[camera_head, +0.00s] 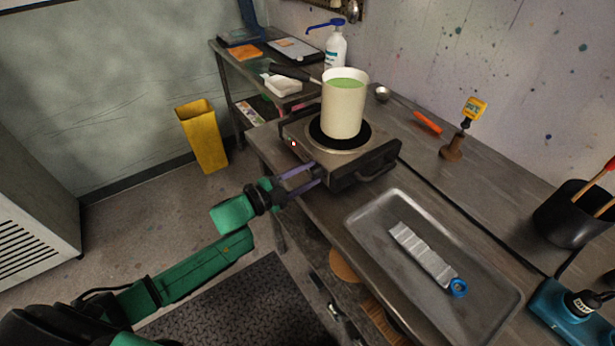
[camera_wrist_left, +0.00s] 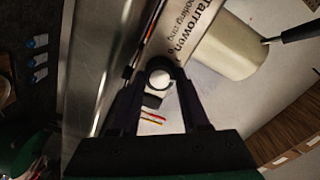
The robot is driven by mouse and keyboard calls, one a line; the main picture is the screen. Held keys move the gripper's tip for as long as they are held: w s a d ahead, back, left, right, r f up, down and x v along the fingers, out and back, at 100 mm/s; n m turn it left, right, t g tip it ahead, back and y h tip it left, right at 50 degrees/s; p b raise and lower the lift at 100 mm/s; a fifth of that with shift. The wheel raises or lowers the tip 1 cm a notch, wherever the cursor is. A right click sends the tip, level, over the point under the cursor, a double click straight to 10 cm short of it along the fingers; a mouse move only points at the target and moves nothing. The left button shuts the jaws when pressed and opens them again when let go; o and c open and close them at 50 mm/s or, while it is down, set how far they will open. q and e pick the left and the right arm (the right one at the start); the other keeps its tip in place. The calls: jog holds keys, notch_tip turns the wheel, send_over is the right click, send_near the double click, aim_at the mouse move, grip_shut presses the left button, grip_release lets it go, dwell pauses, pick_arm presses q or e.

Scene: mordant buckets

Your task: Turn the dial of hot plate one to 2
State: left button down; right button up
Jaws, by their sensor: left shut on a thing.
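The hot plate (camera_head: 372,160) stands on the steel bench, with a cream pot (camera_head: 344,108) of green liquid on its round black burner. A small light shows on its front left. My left gripper (camera_head: 318,174) reaches from the left to the front face of the hot plate. In the left wrist view, my left gripper (camera_wrist_left: 160,85) is shut on the dial (camera_wrist_left: 159,78), a pale round knob between the fingertips. The dial is hidden by the fingers in the head view, and its number marks cannot be read. My right gripper is out of view.
A metal tray (camera_head: 365,217) with a pale strip and a blue ring lies right of the hot plate. The pot's dark handle (camera_head: 290,72) sticks out to the left. A yellow bin (camera_head: 203,137) stands on the floor.

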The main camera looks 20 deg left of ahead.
pick_arm(q)
jog(key=shift+m, duration=0.3)
jog(key=shift+c, duration=2)
grip_release()
jog(key=shift+s+a+f, duration=0.15)
jog(key=shift+s+a, duration=0.2)
jog(key=shift+s, duration=0.1)
jog(key=b+v, duration=0.1)
jog(key=v, duration=1.2)
jog(key=shift+s, duration=0.2)
